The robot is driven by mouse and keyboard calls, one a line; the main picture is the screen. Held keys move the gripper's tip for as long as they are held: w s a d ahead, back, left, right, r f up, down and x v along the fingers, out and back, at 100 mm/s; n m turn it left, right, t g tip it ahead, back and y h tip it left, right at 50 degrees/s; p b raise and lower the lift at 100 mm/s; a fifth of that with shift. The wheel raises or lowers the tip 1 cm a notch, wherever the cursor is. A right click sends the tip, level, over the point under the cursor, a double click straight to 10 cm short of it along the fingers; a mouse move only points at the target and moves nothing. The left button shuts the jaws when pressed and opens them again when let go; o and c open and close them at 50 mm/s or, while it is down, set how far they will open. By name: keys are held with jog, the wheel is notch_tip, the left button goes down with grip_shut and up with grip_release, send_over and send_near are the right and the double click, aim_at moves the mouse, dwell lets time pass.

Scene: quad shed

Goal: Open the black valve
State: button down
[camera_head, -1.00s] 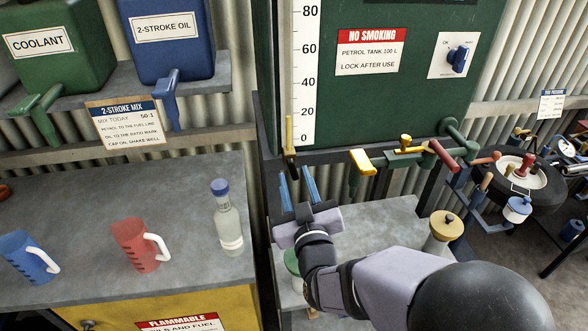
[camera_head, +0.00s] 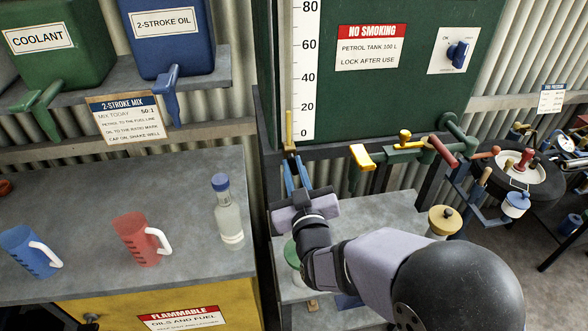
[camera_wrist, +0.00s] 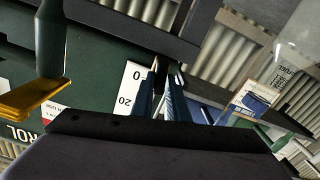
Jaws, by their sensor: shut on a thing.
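The black valve (camera_head: 290,147) sits at the lower edge of the green petrol tank (camera_head: 390,105), below the white level scale. A thin yellowish upright piece rises from it. My gripper (camera_head: 295,162) has its blue fingers pointing up at the valve, close together with the tips at its dark part. The wrist view shows the fingers (camera_wrist: 163,82) shut on a narrow dark piece of the valve (camera_wrist: 161,65) beside the scale's 0 mark. The fingers hide part of the valve, so its exact turn is hard to see.
Yellow (camera_head: 362,157) and red (camera_head: 442,152) valve handles are right of my gripper. A clear bottle (camera_head: 228,215), a red jug (camera_head: 140,240) and a blue jug (camera_head: 28,250) stand on the left bench.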

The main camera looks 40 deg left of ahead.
jog(key=shift+f+m+b, duration=0.25)
jog(key=shift+m+b, duration=0.35)
jog(key=shift+b, duration=0.4)
jog(key=shift+r+m+b, duration=0.2)
jog(key=shift+m+b, duration=0.5)
jog(key=shift+m, duration=0.1)
jog(key=c, duration=1.7)
grip_release()
jog(key=shift+d, duration=0.1)
jog(key=shift+b+v, duration=1.4)
jog(key=shift+v, duration=2.25)
